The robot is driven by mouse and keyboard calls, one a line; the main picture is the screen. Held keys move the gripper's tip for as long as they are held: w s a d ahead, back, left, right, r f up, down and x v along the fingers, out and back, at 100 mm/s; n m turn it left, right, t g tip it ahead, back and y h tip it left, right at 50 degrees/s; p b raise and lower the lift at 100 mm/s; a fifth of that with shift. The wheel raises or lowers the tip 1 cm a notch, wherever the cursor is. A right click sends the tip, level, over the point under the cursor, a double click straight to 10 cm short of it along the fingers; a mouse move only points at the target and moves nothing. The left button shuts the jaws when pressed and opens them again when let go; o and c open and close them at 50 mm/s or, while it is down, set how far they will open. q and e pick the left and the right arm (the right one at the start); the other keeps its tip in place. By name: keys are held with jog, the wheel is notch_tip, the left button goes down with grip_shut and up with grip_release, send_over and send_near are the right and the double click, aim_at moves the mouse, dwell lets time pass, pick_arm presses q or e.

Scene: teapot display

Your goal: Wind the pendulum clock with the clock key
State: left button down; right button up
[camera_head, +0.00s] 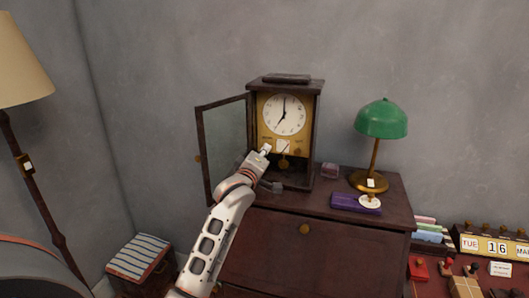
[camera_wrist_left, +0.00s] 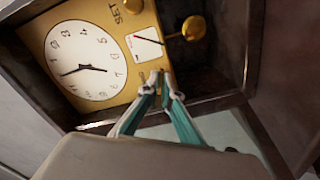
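The pendulum clock (camera_head: 284,115) stands upright on the dark cabinet. Its glass door (camera_head: 226,145) is swung open to the left. My left gripper (camera_head: 265,150) reaches into the case at the lower left of the gold face plate. In the left wrist view, the clock (camera_wrist_left: 85,60) appears tilted, and my left gripper's fingertips (camera_wrist_left: 158,76) are close together at the plate's edge. A small brass piece between them looks like the clock key, mostly hidden by the fingers. The pendulum bob (camera_wrist_left: 194,28) hangs beside them. My right gripper is not in view.
A striped-top box (camera_head: 139,256) and floor lamp (camera_head: 20,60) are at left. A calendar (camera_head: 492,245) is at right.

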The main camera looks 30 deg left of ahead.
pick_arm(q)
jog(key=shift+m, duration=0.3)
jog(key=m, duration=1.8)
jog(key=shift+a+m, duration=0.1)
jog(key=shift+m, duration=0.6)
jog(key=c, duration=2.3)
grip_release()
jog(key=v, duration=1.2)
